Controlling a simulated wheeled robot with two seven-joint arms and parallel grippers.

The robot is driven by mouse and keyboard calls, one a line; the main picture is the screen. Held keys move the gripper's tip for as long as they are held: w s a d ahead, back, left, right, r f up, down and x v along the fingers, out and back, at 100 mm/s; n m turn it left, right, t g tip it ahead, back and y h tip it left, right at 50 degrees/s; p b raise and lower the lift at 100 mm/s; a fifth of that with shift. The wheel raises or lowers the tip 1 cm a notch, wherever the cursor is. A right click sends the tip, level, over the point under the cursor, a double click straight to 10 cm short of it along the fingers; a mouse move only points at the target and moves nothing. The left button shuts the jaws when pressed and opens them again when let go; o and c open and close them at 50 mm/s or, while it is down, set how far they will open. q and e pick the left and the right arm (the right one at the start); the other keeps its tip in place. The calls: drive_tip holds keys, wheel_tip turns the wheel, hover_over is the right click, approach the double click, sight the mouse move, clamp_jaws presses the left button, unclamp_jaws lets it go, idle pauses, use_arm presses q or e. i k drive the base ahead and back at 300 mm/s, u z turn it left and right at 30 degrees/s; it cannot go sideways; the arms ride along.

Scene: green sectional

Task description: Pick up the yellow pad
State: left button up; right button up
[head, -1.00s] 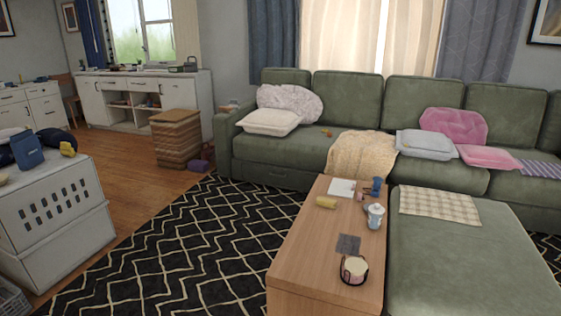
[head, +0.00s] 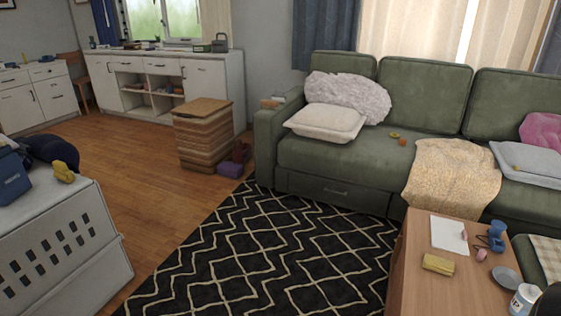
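A small yellow block-like pad (head: 438,264) lies flat on the wooden coffee table (head: 415,282), near its left edge and in front of a white sheet. Another small yellow object (head: 63,172) sits on top of the white crate at the left; its exact kind is hard to tell. Neither of my grippers shows in the head view, and nothing is seen touching the pad.
On the table near the pad are a white sheet (head: 449,234), blue items (head: 492,236), a grey disc (head: 507,276) and a jar (head: 525,299). A dark shape at the lower right is unclear. Green sofa (head: 330,160) stands behind. The patterned rug (head: 270,250) is clear.

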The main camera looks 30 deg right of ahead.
sight(446, 266)
drive_tip(key=z, duration=0.25)
drive_tip(key=i, duration=1.45)
drive_tip(key=z, duration=1.9)
drive_tip(key=i, duration=0.95)
drive_tip(key=z, duration=0.7)
drive_tip(key=i, duration=0.45)
drive_tip(key=z, duration=0.05)
